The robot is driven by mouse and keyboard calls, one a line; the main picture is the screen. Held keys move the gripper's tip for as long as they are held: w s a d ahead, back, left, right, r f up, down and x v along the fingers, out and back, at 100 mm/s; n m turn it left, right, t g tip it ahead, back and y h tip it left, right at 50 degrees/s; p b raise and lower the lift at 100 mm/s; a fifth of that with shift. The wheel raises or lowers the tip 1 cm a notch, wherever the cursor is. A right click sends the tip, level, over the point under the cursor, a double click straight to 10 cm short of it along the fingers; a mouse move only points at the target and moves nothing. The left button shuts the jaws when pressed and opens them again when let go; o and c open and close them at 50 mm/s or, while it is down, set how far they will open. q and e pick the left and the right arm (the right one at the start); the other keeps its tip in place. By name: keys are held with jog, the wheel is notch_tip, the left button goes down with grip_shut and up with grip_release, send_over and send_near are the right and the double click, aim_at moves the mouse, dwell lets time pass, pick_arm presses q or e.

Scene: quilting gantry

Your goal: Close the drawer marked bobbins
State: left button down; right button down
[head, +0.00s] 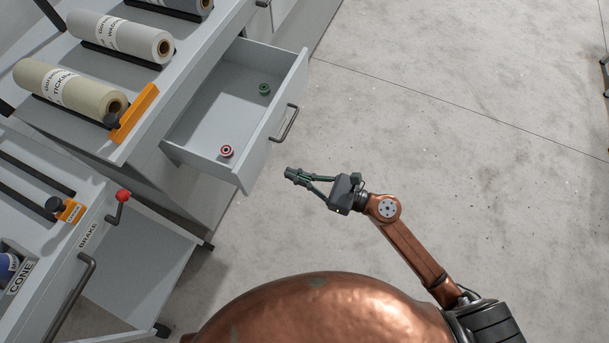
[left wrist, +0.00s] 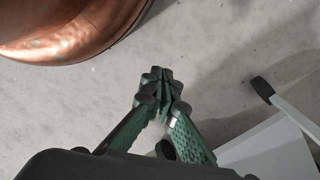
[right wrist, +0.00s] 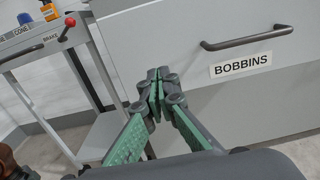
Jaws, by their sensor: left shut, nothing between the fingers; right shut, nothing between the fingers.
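The grey drawer marked bobbins (head: 222,160) stands pulled out of its cabinet, with a red bobbin (head: 227,151) and a green bobbin (head: 264,89) inside. Its dark bar handle (head: 285,124) is on the front. In the right wrist view the drawer front (right wrist: 150,30) fills the middle, with the BOBBINS label (right wrist: 240,64) below the handle (right wrist: 250,38). My right gripper (head: 290,173) is shut and empty in front of the drawer front, left of the label in its wrist view (right wrist: 158,76). Whether it touches is unclear. My left gripper (left wrist: 163,78) is shut and empty, away from the drawer.
Fabric rolls (head: 70,90) lie on the cabinet top, with an orange bracket (head: 132,122) at its edge. A lower cart with a red-knobbed brake lever (head: 122,197) stands at left. Concrete floor (head: 440,100) is clear to the right.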

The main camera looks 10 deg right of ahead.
aim_at(258, 160)
jog(key=x, duration=0.7)
jog(key=shift+w, duration=0.1)
jog(key=shift+w+a, duration=0.25)
jog(key=shift+a, duration=0.2)
pick_arm(q)
jog(key=shift+d+r, duration=0.15)
jog(key=shift+r, duration=0.75)
